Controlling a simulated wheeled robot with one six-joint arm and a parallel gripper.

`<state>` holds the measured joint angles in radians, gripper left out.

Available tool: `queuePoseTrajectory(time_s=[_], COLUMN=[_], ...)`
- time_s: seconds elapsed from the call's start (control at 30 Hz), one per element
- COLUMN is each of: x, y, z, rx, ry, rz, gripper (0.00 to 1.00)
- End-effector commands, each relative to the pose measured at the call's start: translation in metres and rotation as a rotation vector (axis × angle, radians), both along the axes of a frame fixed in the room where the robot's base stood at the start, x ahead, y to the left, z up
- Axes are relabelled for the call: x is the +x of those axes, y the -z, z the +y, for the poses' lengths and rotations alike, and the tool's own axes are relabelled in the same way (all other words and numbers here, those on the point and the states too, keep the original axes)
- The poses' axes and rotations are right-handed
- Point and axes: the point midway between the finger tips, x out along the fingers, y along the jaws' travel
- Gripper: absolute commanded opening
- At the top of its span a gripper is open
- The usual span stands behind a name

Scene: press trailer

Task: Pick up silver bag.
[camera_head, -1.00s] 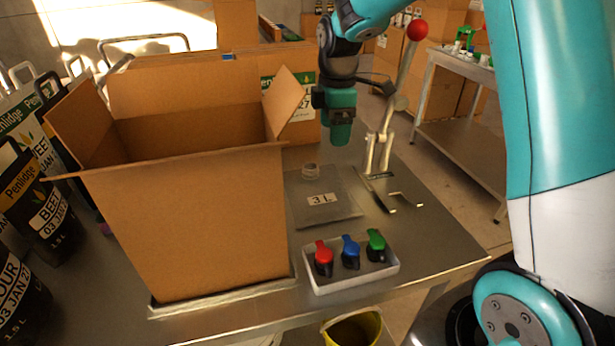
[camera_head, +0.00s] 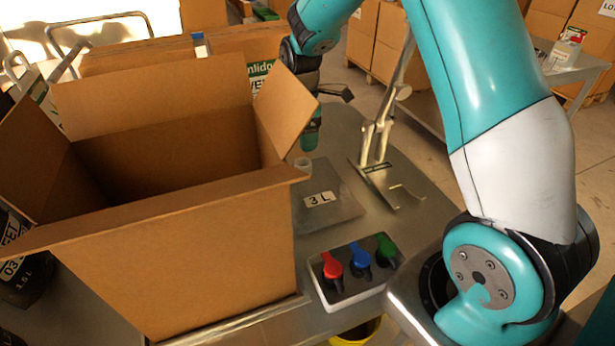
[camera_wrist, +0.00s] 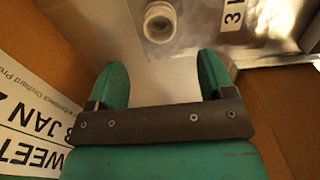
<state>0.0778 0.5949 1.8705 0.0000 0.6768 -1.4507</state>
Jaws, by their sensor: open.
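A flat silver bag (camera_head: 335,208) with a white "3 L" label lies on the metal table. Its round pale spout (camera_head: 303,164) stands at its far left corner. In the wrist view the spout (camera_wrist: 160,22) is just beyond the fingertips, and part of the label (camera_wrist: 232,14) shows at upper right. My gripper (camera_head: 311,146) points down behind the spout in the head view, partly hidden by the open box's flap. In the wrist view its two green fingers (camera_wrist: 163,78) are apart with nothing held between them.
A large open cardboard box (camera_head: 180,262) stands left of the bag. A metal lever press (camera_head: 378,140) stands to the right. A labelled carton (camera_wrist: 35,115) is close left of my gripper.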

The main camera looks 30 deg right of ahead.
Motion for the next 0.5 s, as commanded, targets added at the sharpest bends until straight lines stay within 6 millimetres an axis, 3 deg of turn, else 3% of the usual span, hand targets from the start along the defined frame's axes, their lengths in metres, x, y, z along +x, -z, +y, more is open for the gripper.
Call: queuePoseTrajectory(time_s=[0.1,0.37,0.5], x=[-0.001,-0.001,-0.001], y=[0.021,0.041,0.061], z=[-0.001,-0.001,-0.002], rx=[0.001,0.0,0.0], ry=[0.001,0.002,0.002], rz=[0.004,0.002,0.006], gripper=[0.75,0.75,0.75])
